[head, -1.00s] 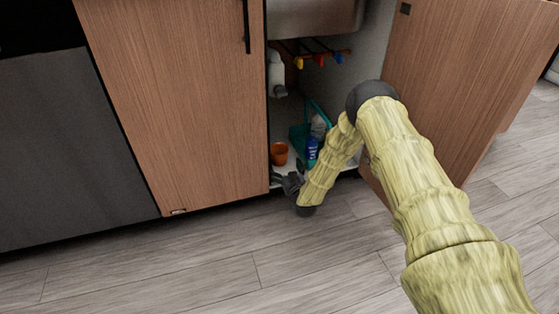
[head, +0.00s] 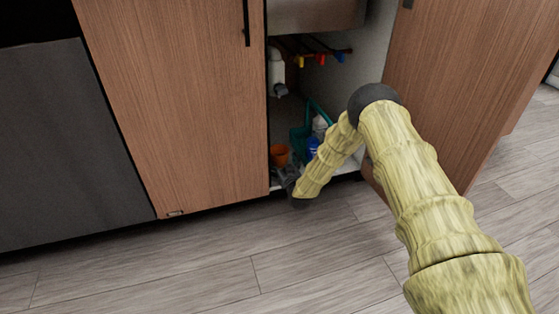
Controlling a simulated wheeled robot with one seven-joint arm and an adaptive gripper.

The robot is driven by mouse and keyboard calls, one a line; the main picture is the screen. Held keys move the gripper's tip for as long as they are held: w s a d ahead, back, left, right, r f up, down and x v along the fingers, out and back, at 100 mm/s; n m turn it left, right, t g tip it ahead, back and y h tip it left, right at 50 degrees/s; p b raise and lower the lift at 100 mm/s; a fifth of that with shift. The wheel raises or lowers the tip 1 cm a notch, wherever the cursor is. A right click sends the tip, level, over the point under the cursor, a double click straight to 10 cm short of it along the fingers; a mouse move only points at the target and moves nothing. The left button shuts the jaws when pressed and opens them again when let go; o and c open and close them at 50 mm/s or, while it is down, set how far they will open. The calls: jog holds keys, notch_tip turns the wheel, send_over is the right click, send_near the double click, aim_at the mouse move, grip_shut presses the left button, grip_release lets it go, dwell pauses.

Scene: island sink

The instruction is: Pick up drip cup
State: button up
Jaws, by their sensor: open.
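An orange cup (head: 279,154), which I take to be the drip cup, stands on the floor of the open cabinet under the sink, near its left side. My gripper (head: 282,170) is at the cabinet's front edge, just below and in front of the cup in the picture. It is open and small in view, and its fingers partly cover the lower part of the cup. I cannot tell whether the fingers touch the cup.
A teal caddy (head: 298,140) and a blue bottle (head: 313,147) stand right of the cup. A white pipe (head: 277,70) and coloured valves (head: 320,59) are above. The left door (head: 180,100) is closed; the right door (head: 455,80) stands open beside my arm.

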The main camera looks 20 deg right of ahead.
jog(key=shift+c, duration=0.2)
jog(key=c, duration=1)
jog(key=shift+s+r+p, duration=0.1)
jog(key=shift+r+p, duration=0.1)
jog(key=shift+p, duration=0.7)
jog(key=shift+c, duration=0.3)
